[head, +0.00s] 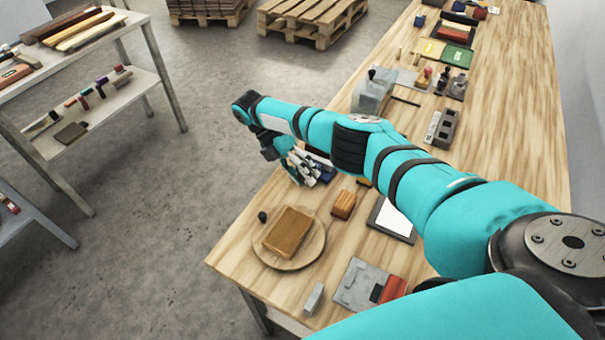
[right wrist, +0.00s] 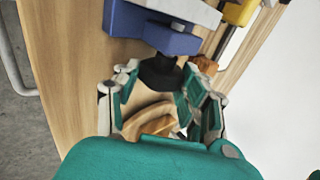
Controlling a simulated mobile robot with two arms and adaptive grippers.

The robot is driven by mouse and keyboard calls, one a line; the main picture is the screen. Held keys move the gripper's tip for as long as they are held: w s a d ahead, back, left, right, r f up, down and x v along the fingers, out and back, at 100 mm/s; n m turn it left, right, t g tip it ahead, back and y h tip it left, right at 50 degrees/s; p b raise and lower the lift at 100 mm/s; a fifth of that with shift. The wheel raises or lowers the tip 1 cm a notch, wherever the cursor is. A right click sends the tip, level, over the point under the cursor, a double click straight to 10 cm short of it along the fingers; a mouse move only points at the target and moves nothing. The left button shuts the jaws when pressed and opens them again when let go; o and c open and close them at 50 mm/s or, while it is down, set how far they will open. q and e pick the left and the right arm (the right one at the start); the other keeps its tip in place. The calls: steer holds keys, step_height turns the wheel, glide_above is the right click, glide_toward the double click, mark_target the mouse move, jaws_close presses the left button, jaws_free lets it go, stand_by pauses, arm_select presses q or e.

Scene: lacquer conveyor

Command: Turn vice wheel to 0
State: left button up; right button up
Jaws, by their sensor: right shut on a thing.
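In the right wrist view, the blue vice (right wrist: 150,28) has a grey top and a dark round wheel (right wrist: 160,72) on its near side. My right gripper (right wrist: 158,90) has its fingers on both sides of the wheel and is shut on it. The wheel's markings and its setting cannot be read. In the head view, my right gripper (head: 303,167) is beside the dark blue vice (head: 323,158), which is mostly hidden by my teal arm. My left gripper is not in view.
On the wooden table (head: 505,130) are a round board (head: 313,247) with a brown block (head: 288,232), a small orange-brown block (head: 343,204), a white-topped pad (head: 394,218) and a grey plate (head: 350,290). A shelf (head: 120,95) stands across the floor at left.

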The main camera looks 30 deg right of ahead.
steer(key=o, duration=1.2)
steer(key=shift+t, duration=0.3)
